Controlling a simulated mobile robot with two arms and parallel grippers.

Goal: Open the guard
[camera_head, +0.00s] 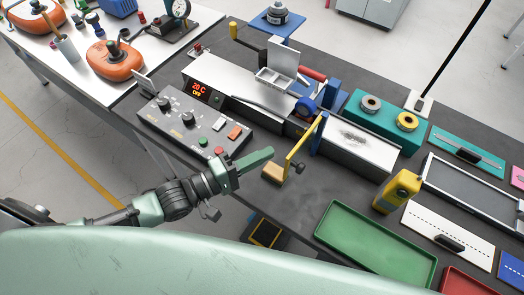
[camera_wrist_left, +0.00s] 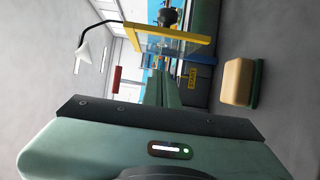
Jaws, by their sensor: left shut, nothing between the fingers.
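The guard appears to be the yellow-edged frame (camera_head: 306,138) on the front of the grey machine on the bench. A dark knob (camera_head: 299,168) shows by its lower end. In the left wrist view the yellow frame (camera_wrist_left: 165,32) lies beyond my fingers, with a see-through pane beside it and a dark knob (camera_wrist_left: 168,16) near it. I cannot tell its exact position. My left gripper (camera_head: 268,154) is shut and empty, just left of the frame and apart from it; its fingers also show in the left wrist view (camera_wrist_left: 161,88). My right gripper is not in view.
A tan block (camera_head: 273,172) lies on the bench close below my left fingers. A control box (camera_head: 190,125) with buttons stands left of the machine.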

